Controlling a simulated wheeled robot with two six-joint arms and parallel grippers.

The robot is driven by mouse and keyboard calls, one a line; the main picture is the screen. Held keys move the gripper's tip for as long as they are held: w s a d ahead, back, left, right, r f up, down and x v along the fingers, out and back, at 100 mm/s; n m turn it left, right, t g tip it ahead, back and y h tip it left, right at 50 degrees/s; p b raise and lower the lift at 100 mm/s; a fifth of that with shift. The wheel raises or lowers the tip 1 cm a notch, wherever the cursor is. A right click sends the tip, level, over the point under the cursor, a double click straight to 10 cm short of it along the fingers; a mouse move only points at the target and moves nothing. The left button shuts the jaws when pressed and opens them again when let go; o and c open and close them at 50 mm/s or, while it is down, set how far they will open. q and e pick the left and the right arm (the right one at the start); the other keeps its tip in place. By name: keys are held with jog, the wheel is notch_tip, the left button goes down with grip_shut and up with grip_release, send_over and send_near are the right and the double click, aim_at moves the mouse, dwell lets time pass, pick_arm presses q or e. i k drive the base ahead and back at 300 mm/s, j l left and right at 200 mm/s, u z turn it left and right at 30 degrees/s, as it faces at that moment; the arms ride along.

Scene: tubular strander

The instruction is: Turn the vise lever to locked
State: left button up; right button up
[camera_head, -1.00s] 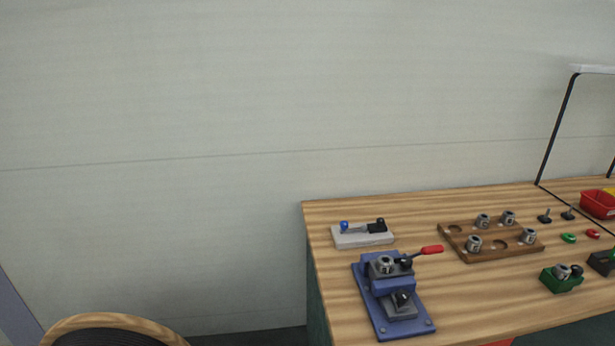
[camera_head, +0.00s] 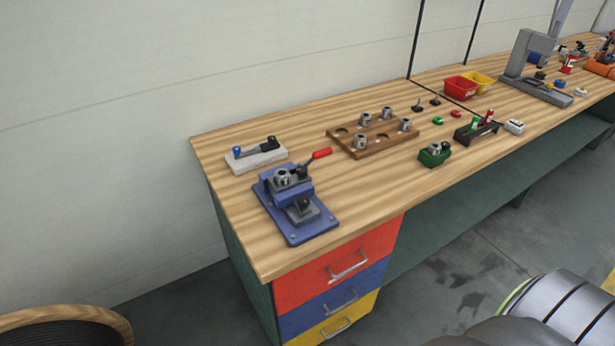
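The blue vise (camera_head: 293,207) stands on the wooden bench near its left end. A metal cylindrical part sits at the top of the vise. The vise lever (camera_head: 314,158) has a dark arm and a red grip, and it points to the right and slightly toward the back. Whether that position is locked cannot be read from here. Neither of my grippers is in view.
A grey block with a blue-knobbed lever (camera_head: 256,154) lies behind the vise. A wooden tray (camera_head: 346,139) with several metal parts and a green holder (camera_head: 434,155) are to the right. Coloured drawers (camera_head: 335,280) are below. A cable reel (camera_head: 65,318) stands at lower left.

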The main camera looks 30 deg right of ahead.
aim_at(325, 151)
jog(key=k+l, duration=0.1)
jog(key=l, duration=1.85)
